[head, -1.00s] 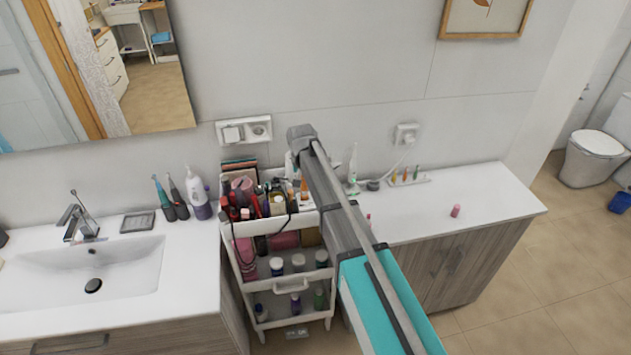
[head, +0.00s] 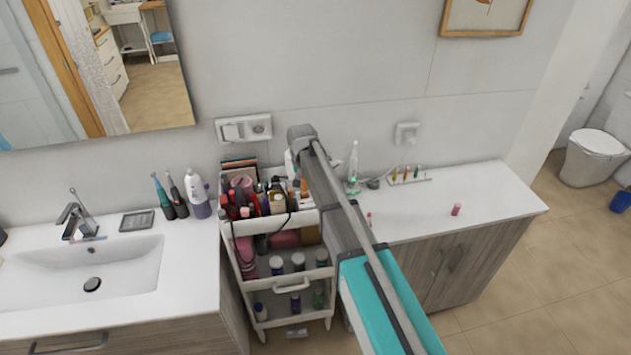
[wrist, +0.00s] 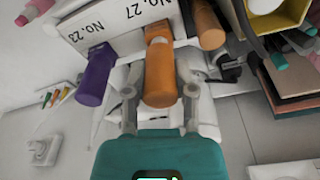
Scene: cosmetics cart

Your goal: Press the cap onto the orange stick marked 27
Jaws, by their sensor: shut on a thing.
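In the wrist view an orange cap (wrist: 160,80) sits between my gripper's fingers (wrist: 160,95), which are closed around its near end. Its far end reaches a white holder edge with the label "No. 27" (wrist: 147,9). A short paler orange piece (wrist: 157,33) shows at that end; I cannot tell how far the cap is seated on the stick. A purple stick (wrist: 95,75) by the "No. 23" label stands just left, apart from my fingers. In the head view my arm hides the gripper, above the right side of the cart.
A brown-orange cylinder (wrist: 208,28) is close on the right in the wrist view. The cart (head: 280,227) is crowded with bottles. On the right counter (head: 480,195) are a small pink item (head: 456,209) and a rack of small sticks (head: 410,181); its middle is mostly clear.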

